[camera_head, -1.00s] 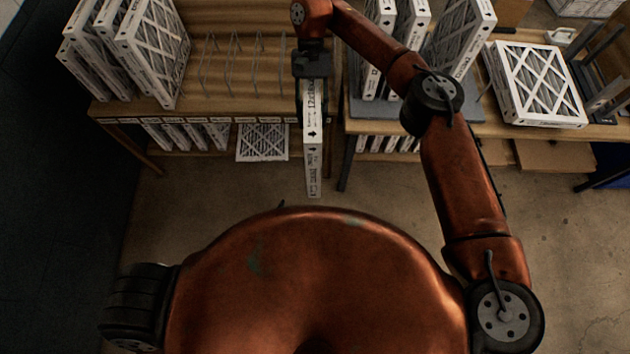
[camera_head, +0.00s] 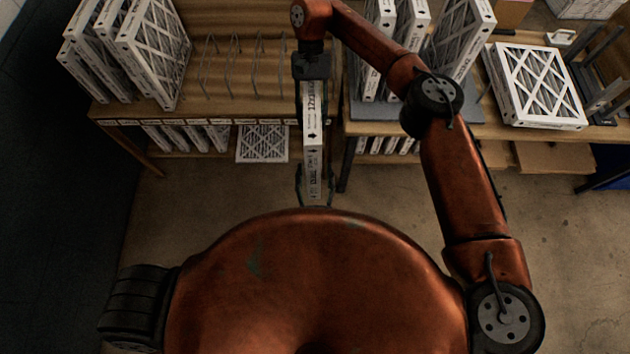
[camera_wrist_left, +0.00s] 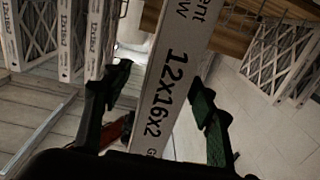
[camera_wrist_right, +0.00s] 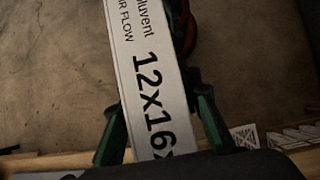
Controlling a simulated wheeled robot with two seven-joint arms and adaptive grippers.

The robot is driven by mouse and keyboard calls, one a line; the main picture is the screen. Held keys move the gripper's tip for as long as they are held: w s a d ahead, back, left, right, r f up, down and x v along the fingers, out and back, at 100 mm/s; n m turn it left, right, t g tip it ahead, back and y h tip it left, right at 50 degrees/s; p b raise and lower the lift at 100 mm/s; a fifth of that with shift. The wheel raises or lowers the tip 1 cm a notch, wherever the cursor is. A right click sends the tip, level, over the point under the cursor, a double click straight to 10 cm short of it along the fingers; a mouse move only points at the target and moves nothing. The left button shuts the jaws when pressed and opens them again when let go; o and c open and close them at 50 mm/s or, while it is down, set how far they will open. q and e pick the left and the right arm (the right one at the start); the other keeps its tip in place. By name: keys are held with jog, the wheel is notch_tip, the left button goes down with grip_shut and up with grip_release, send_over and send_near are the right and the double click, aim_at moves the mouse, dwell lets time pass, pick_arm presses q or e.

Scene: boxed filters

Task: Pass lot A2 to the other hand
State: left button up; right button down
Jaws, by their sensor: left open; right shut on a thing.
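A white boxed filter (camera_head: 312,130), its narrow edge printed with a 12x16 size, hangs in front of the shelves; I take it as lot A2. My right gripper (camera_head: 312,92) is shut on its far end. The right wrist view shows the filter (camera_wrist_right: 150,75) between the fingers (camera_wrist_right: 160,125). My left gripper (camera_head: 314,183) is open, with one finger on each side of the filter's near end. In the left wrist view the filter (camera_wrist_left: 172,85) stands tilted between the open fingers (camera_wrist_left: 160,95), with a visible gap on the right side. The left arm is mostly hidden by my body.
Several filters (camera_head: 150,50) stand at the left of the wooden shelf, beside an empty wire rack (camera_head: 230,65). More filters (camera_head: 460,40) stand on the right table, where one (camera_head: 540,85) lies flat. The floor (camera_head: 240,185) between is clear.

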pick_arm(q)
jog(key=w, duration=0.8)
jog(key=shift+a, duration=0.45)
jog(key=shift+w, duration=0.1)
jog(key=shift+c, duration=0.3)
jog(key=shift+d, duration=0.1)
jog(key=c, duration=1.3)
pick_arm(e)
jog(key=shift+a, duration=0.1)
jog(key=c, duration=1.3)
grip_release()
